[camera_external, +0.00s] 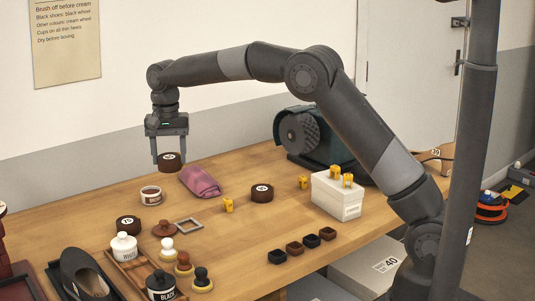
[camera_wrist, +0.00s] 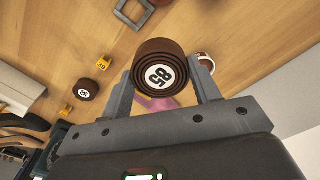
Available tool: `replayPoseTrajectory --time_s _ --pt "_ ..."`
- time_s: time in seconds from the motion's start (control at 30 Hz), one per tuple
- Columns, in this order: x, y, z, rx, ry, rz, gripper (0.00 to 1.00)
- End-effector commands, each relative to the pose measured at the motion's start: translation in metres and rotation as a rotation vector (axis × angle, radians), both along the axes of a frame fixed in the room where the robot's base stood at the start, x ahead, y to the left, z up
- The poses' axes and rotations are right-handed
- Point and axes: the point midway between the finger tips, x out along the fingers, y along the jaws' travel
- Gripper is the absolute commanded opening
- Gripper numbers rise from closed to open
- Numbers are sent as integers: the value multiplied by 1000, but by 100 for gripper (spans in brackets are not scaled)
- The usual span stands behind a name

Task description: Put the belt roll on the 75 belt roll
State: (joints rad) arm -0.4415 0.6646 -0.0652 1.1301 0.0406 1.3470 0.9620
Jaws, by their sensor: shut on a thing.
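My gripper (camera_external: 169,158) is shut on a dark brown belt roll (camera_external: 170,162), held above the table near its back edge.
Near the held roll are a round tin (camera_external: 151,196), a pink cloth (camera_external: 200,182) and a grey square frame (camera_external: 188,225). A white bottle (camera_external: 124,247) and knobbed brushes (camera_external: 184,263) crowd the roll at front left. A white box (camera_external: 336,195) and green machine (camera_external: 318,135) stand right.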

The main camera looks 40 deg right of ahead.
Motion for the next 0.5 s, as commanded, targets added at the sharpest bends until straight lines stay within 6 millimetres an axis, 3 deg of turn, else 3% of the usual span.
replayPoseTrajectory --time_s 0.27,0.5 --pt "6 33 -8 1 1 -6 32" --pt "6 85 -39 -1 1 -4 32"
